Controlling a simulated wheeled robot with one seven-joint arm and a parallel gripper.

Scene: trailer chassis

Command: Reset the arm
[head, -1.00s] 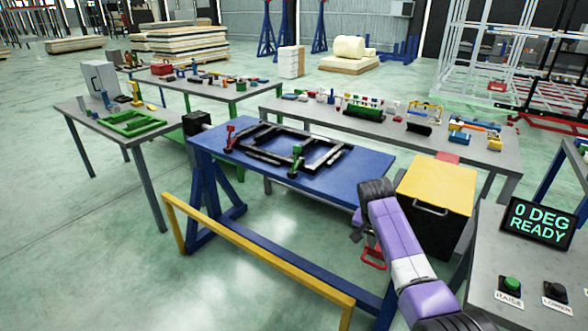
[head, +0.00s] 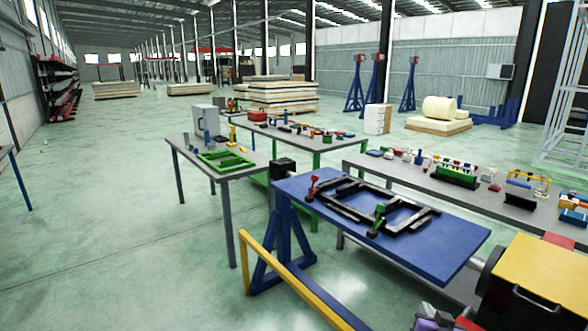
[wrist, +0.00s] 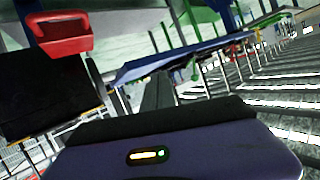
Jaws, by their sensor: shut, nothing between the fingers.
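My gripper (wrist: 158,88) shows in the wrist view as a dark narrow piece beyond its purple body, with the fingers together and nothing between them. A small lit indicator glows on the purple body. In the head view only a bit of my purple arm shows at the bottom edge, and the fingers cannot be made out there. The blue tilting table (head: 400,225) carries a black chassis frame (head: 345,207) with a red clamp (head: 313,187) and a green clamp (head: 378,221). The gripper appears apart from the table.
A yellow-topped black cabinet (head: 545,270) stands right of the blue table. A yellow rail (head: 300,286) runs along its front. Grey tables with parts stand behind, one holding a green frame (head: 225,161). A red object (wrist: 62,35) is near the wrist camera. Left floor is open.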

